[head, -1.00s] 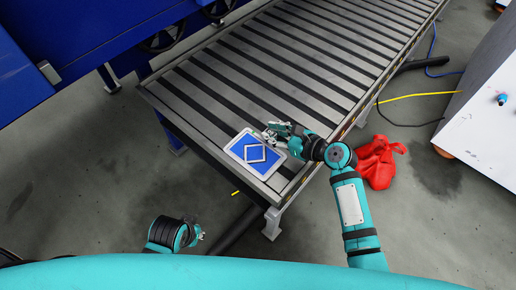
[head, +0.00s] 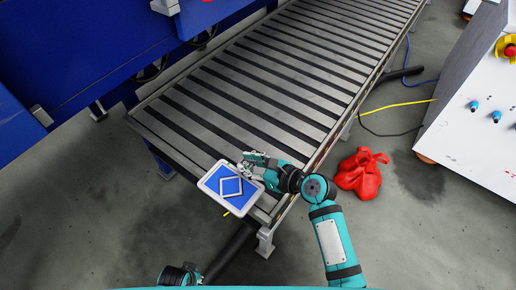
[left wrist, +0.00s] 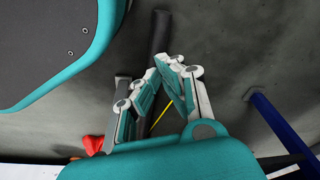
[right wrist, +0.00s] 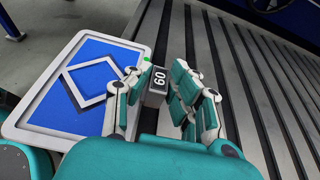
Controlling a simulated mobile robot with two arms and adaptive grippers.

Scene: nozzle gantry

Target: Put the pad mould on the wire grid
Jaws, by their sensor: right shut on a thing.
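The pad mould is a flat blue plate with a pale rim and a white diamond outline (head: 228,191). It lies out past the near end of the slatted conveyor, partly over its edge; I cannot tell whether it touches. My right gripper (head: 254,168) is shut on a small dark block numbered 60 (right wrist: 157,86) at the mould's edge. The mould also fills the left of the right wrist view (right wrist: 85,85). My left gripper (left wrist: 160,76) is empty over the floor, its fingertips close together. No wire grid is recognisable.
The conveyor (head: 262,83) runs away to the upper right, its slats bare. A blue machine (head: 95,50) stands on the left. A red bag (head: 362,174) and cables lie on the floor at the right, near a white cabinet (head: 470,110).

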